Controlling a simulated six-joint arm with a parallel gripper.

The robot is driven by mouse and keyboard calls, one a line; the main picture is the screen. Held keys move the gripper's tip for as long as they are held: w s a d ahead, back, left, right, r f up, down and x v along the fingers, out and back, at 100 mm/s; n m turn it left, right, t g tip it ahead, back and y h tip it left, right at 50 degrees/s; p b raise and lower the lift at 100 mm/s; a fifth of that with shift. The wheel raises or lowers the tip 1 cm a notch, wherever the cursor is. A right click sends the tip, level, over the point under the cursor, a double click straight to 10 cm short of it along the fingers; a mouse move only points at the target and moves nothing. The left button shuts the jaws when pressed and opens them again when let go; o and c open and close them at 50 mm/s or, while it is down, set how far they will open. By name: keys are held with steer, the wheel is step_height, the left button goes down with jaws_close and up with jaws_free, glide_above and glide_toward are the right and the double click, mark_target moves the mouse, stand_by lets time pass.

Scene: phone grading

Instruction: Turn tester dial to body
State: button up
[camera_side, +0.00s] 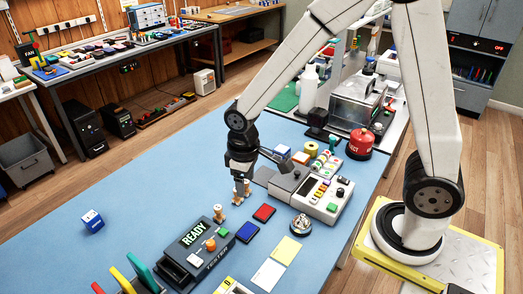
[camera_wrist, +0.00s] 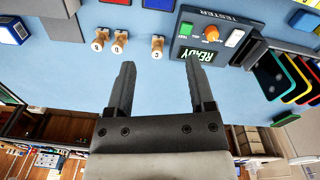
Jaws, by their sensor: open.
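The tester (camera_side: 180,262) is a dark box near the front of the blue table, with a lit display reading READY (camera_side: 193,233). Its orange dial (camera_side: 210,244) sits between a green button (camera_side: 223,232) and a white one. In the wrist view the tester (camera_wrist: 243,24) is at the upper right, its orange dial (camera_wrist: 211,33) clear in sight. I cannot read a dial setting. My gripper (camera_wrist: 159,68) is open and empty, its fingers apart. In the side view my gripper (camera_side: 239,198) points down behind the tester, apart from the dial.
Several small wooden pegs (camera_wrist: 157,46) stand beside the tester, close to my gripper. Red (camera_side: 264,213) and blue (camera_side: 247,232) pads lie right of it. Coloured phones (camera_side: 140,270) stand in a rack at front left. The table's left part is mostly clear around a blue cube (camera_side: 92,221).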

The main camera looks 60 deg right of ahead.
steer(key=w+a+f+n+g+h, duration=0.1)
steer(key=w+a+f+n+g, duration=0.1)
steer(key=w+a+f+n, duration=0.3)
steer(key=g+h, duration=0.1)
steer(key=h, duration=0.1)
glide_toward(210, 243)
steer(key=f, duration=0.1)
steer(key=shift+d+f+n, duration=0.2)
steer(key=shift+n, duration=0.2)
steer(key=shift+x, duration=3.85)
steer(key=shift+s, duration=0.1)
jaws_close()
